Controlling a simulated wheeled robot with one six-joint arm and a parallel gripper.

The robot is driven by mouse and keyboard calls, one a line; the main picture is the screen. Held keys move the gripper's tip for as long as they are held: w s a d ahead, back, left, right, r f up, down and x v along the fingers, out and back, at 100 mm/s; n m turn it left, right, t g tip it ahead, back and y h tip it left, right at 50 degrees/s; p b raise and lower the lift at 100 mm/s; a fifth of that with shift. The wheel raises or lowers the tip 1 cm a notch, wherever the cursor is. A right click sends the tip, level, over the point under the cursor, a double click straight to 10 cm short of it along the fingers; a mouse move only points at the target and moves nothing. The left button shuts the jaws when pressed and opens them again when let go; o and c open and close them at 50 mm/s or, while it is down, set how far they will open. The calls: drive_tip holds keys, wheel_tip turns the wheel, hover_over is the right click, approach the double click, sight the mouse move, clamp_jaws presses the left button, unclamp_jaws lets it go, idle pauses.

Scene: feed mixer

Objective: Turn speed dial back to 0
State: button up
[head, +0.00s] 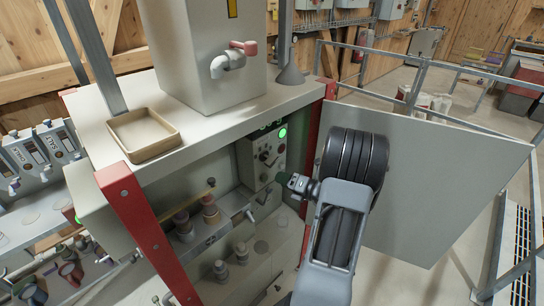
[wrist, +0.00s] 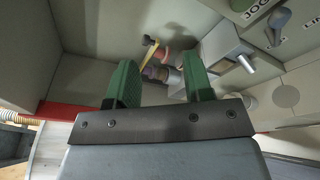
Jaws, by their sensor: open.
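A light grey control panel (head: 262,155) with several dark knobs and a lit green lamp (head: 283,132) stands inside the cabinet in the head view. Which knob is the speed dial cannot be told, as its markings are too small. That view shows a panel edge with a JOG label, a dark grey knob (wrist: 278,22) and a green button (wrist: 241,5) at the upper right.
An open cabinet door (head: 440,180) stands right of my arm. A red post (head: 140,225) frames the cabinet's left. A tan tray (head: 143,135) lies on the cabinet top. Below are several capped fittings (head: 210,208), and a grey box with a lever (wrist: 222,45) shows beyond my fingers.

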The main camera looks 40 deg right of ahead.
sight(275, 163)
drive_tip(key=d+m+t+h, duration=0.2)
drive_tip(key=d+m+h, duration=0.1)
drive_tip(key=d+m, duration=0.2)
drive_tip(key=w+p, duration=0.1)
drive_tip(key=w, duration=0.3)
drive_tip(key=w+a+p, duration=0.1)
drive_tip(key=w, duration=0.3)
drive_tip(key=w+a+f+p, duration=0.1)
drive_tip(key=w, duration=0.3)
drive_tip(key=shift+w, duration=0.15)
drive_tip(key=shift+d, duration=0.1)
clamp_jaws()
